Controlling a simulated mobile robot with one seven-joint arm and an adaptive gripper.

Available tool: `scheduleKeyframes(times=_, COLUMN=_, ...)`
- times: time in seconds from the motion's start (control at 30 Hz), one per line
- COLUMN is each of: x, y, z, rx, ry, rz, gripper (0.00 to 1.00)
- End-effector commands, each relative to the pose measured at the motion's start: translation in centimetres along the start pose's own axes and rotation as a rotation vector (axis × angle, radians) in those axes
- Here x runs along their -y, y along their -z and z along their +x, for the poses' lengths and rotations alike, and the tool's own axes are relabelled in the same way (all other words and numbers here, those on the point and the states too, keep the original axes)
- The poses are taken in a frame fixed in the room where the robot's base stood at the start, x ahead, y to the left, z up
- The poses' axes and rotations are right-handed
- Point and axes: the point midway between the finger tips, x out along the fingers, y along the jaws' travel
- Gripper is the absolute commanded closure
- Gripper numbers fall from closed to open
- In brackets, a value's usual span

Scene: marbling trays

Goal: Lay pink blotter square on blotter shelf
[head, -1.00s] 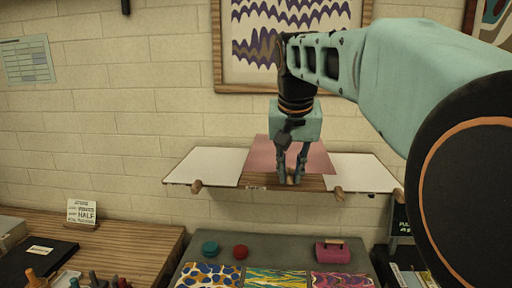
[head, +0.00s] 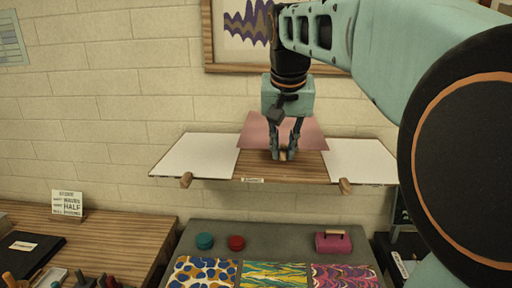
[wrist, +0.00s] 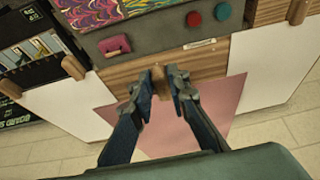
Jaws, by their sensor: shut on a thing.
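The pink blotter square (head: 262,133) is at my gripper (head: 284,156), whose fingers are shut on a small tan piece at its near edge. The square appears raised above the shelf, against the wall. In the wrist view, the pink square (wrist: 222,108) spreads behind and below my fingertips (wrist: 161,84), which hide part of it. The blotter shelf (head: 300,170) is a wooden wall shelf, with bare striped wood between two white sheets. Bare shelf wood (wrist: 207,62) also shows in the wrist view. I cannot tell the exact gap between square and shelf.
White sheets lie at left (head: 195,155) and right (head: 360,160) on the shelf. Below is a grey table (head: 285,240) with marbled prints, teal (head: 205,241) and red (head: 236,243) round items and a magenta block (head: 333,243). A framed picture (head: 222,68) hangs behind my arm.

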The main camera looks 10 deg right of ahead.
Motion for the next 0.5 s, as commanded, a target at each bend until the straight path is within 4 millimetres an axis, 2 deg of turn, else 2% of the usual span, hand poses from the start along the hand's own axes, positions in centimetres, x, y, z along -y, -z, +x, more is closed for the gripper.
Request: scheduleKeyframes(times=0.5, x=0.0, y=-1.2, z=2.6, rx=-0.003, ry=0.001, rz=-0.001, gripper=1.00)
